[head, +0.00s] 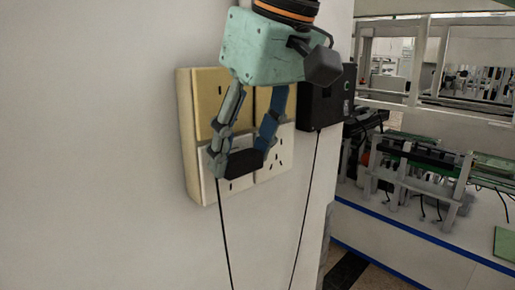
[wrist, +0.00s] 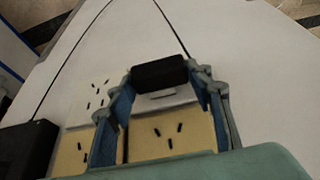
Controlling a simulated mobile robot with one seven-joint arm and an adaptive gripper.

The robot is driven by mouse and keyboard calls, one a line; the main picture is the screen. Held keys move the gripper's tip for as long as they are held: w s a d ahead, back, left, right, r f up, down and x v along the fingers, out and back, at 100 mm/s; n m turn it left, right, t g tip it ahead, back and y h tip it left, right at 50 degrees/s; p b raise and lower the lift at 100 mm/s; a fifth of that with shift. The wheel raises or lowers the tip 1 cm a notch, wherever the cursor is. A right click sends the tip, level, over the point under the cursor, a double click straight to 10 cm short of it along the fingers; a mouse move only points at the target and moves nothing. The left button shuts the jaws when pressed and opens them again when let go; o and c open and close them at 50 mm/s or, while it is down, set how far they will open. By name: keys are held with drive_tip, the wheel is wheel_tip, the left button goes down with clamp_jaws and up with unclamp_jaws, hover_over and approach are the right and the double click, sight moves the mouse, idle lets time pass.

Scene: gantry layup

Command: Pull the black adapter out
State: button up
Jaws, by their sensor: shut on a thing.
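The black adapter (head: 245,163) is a small dark block at the lower-left white socket of the wall panel; it also shows in the wrist view (wrist: 160,73). My gripper (head: 240,160) is shut on its two sides, with one finger at each end. It shows in the wrist view (wrist: 162,76) too. A thin black cable (head: 223,230) hangs down from the adapter's left end. The white socket plate (wrist: 165,97) shows just beside the adapter. The adapter's back and pins are hidden, so I cannot tell whether it is still seated.
The panel also has yellow sockets (head: 211,88) above and another white socket (head: 277,155) at right. A larger black box (head: 322,104), with its own hanging cable (head: 305,205), sits right of the panel. A bench with racks (head: 420,165) stands farther right. The wall at left is clear.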

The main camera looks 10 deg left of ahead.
drive_tip(key=shift+s+d, duration=0.15)
drive_tip(key=shift+d, duration=0.05)
drive_tip(key=shift+s+d+b, duration=0.3)
drive_tip(key=shift+s+d, duration=0.1)
drive_tip(key=shift+d, duration=0.05)
drive_tip(key=shift+d, duration=0.1)
drive_tip(key=shift+s+d, duration=0.25)
drive_tip(key=shift+s, duration=0.05)
idle(0.7)
drive_tip(key=shift+s+d+b, duration=0.45)
drive_tip(key=shift+s+d, duration=0.7)
drive_tip(key=shift+d, duration=0.2)
